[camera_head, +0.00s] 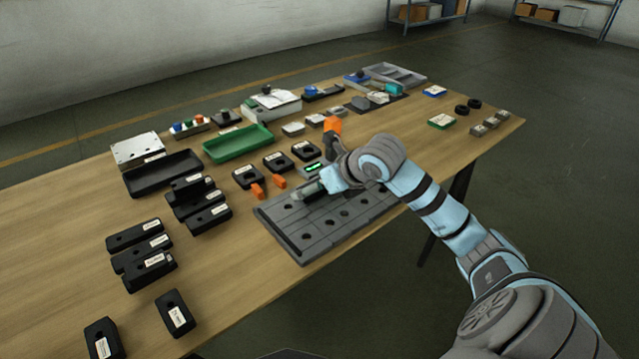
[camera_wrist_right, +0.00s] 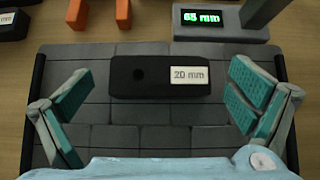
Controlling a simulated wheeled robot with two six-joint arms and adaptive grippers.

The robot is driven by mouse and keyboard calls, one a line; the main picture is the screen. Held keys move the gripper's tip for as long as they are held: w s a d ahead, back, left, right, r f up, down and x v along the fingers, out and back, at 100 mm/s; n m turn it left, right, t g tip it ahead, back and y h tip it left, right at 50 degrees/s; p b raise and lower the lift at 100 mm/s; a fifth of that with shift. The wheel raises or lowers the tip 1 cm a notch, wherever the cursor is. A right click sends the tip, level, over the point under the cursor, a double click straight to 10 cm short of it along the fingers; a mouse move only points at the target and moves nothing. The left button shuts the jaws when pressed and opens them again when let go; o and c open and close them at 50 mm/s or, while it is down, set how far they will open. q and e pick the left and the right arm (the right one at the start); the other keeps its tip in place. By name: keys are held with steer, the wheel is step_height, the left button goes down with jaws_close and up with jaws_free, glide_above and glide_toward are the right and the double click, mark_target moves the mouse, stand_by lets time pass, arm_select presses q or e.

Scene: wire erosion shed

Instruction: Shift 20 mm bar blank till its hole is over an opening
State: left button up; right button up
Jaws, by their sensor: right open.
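The 20 mm bar blank (camera_wrist_right: 150,78) is a black bar with a white label at its right and a dark round hole at its left. It lies along the far part of the grey plate (camera_wrist_right: 110,138) in the right wrist view. My right gripper (camera_wrist_right: 160,105) is open, its teal-padded fingers apart on either side of the blank and not touching it. In the head view the gripper (camera_head: 310,190) is over the far left part of the plate (camera_head: 370,212) and hides the blank. Several round openings show in the plate there. My left gripper is not in view.
A gauge (camera_wrist_right: 222,22) reading 65 mm and two orange pieces (camera_wrist_right: 122,12) stand just beyond the plate. Black labelled blocks (camera_head: 150,260) are at the left, with a green tray (camera_head: 238,145) behind. The wooden table is clear in front of the plate.

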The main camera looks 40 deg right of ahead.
steer(key=v, duration=0.6)
steer(key=shift+s+d+r, duration=0.1)
steer(key=shift+s+d, duration=0.05)
steer(key=shift+d, duration=0.05)
steer(key=shift+s+a+r, duration=0.2)
steer(key=shift+s+r, duration=0.25)
